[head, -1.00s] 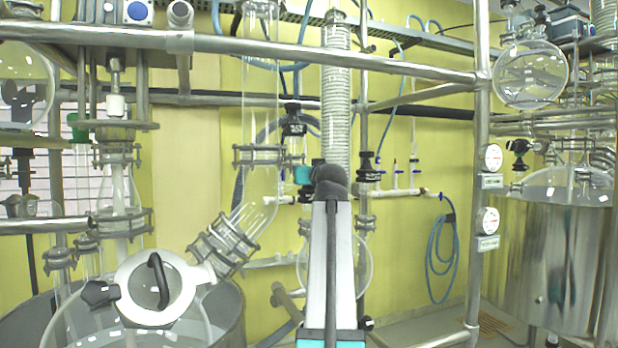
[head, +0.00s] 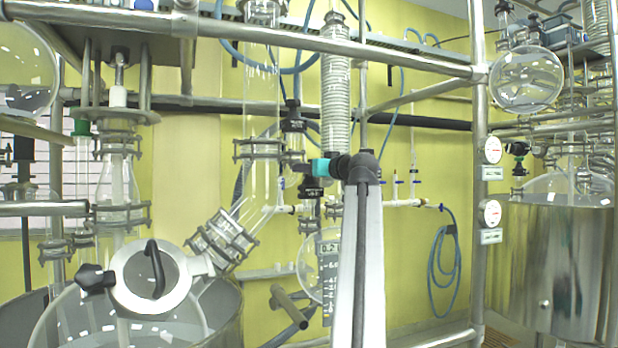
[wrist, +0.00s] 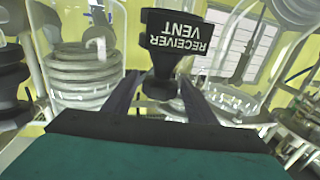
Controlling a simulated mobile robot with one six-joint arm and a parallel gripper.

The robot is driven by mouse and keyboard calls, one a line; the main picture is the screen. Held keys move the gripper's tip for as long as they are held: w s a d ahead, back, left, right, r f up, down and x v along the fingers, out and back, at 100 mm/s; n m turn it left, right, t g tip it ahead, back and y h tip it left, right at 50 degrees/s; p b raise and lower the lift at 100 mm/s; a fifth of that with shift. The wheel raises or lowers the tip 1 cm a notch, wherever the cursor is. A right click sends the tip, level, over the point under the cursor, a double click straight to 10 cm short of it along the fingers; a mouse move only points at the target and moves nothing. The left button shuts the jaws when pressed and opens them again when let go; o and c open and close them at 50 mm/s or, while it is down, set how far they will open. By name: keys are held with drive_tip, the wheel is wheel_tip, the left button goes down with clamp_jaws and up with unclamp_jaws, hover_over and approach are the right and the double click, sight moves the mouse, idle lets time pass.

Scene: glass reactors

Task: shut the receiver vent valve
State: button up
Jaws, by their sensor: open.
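The receiver vent valve (wrist: 178,40) is a black part with white "RECEIVER VENT" lettering, which appears upside down in the wrist view. Its narrower black end hangs toward the space between the two dark fingers of my gripper (wrist: 160,92). The fingers are open, one on each side of that end; I cannot tell whether either touches it. In the head view my gripper (head: 318,167) shows as a small teal and black end at the middle. A black labelled part (head: 313,186), probably this valve, is right beside it. The valve's exact handle angle is not clear.
Another black-topped fitting (head: 293,124) stands just above left. A coiled glass column (head: 335,90) and a wide glass tube (head: 260,100) stand close behind. A steel rail (head: 380,60) crosses above. A round glass flask (head: 310,268) is below, partly behind my arm.

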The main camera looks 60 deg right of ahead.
drive_tip(key=shift+d+n+t+y+b, duration=0.15)
drive_tip(key=shift+n+t+y+b, duration=0.45)
drive_tip(key=shift+n+y+b, duration=0.8)
drive_tip(key=shift+r+y, duration=0.1)
drive_tip(key=shift+y, duration=0.5)
drive_tip(key=shift+n+y, duration=0.3)
drive_tip(key=shift+y, duration=0.2)
drive_tip(key=shift+a, duration=0.2)
drive_tip(key=shift+c, duration=0.6)
drive_tip(key=c, duration=0.7)
drive_tip(key=shift+p, duration=0.3)
drive_tip(key=shift+c, duration=0.2)
